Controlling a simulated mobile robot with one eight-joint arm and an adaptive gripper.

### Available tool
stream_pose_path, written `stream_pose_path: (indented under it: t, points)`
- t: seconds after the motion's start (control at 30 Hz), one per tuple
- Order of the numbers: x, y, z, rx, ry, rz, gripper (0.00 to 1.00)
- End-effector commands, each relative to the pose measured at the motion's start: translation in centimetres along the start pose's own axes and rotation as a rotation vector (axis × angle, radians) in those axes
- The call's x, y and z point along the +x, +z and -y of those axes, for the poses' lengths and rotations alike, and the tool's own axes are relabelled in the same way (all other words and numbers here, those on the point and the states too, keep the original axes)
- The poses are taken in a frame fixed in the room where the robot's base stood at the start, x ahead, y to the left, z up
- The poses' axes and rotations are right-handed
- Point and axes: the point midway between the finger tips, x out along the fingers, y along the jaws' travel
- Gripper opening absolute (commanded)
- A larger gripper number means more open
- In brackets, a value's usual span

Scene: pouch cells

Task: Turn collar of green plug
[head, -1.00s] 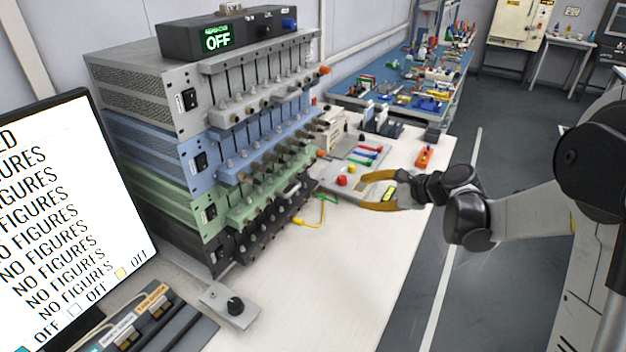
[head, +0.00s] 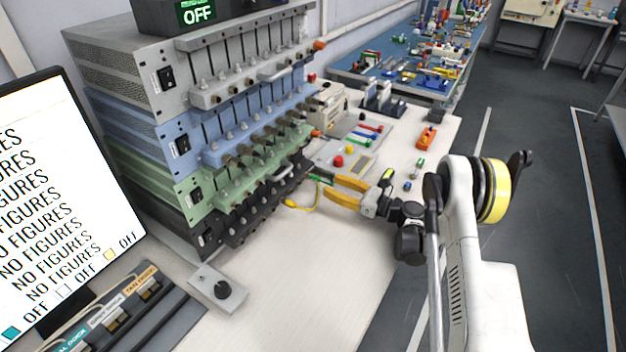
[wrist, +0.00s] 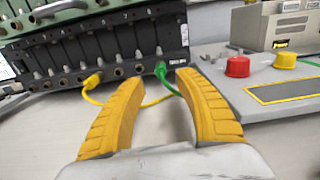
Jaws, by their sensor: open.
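The green plug (wrist: 161,70) sits in the lower front of the black unit (wrist: 100,58), near its right end in the wrist view. A green cable (wrist: 68,168) runs from it down behind my fingers. The plug looks apart from both yellow fingers. In the head view my gripper (head: 329,187) points left at the right end of the black unit. The plug's collar is too small to make out clearly.
A yellow plug (wrist: 92,80) with a yellow cable sits left of the green one. A grey panel with a red button (wrist: 237,67) and a yellow button (wrist: 285,61) stands close on the right. The white bench (head: 290,260) is clear in front.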

Motion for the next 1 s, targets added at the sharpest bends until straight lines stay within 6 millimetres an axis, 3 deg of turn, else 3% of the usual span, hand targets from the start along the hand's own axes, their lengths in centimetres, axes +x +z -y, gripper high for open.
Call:
stream_pose_path:
  t: [0.1,0.33,0.77,0.9,1.0]
  points:
    - [2.6,-0.3,-0.1,-0.001,0.003,0.000,0.40]
    - [6.2,-0.2,0.0,-0.002,0.001,-0.001,0.40]
    - [7.2,0.0,0.0,-0.002,-0.001,-0.001,0.39]
    - [7.2,0.0,0.0,-0.002,-0.001,-0.001,0.00]
    - [7.2,0.0,0.0,-0.002,-0.001,-0.001,0.00]
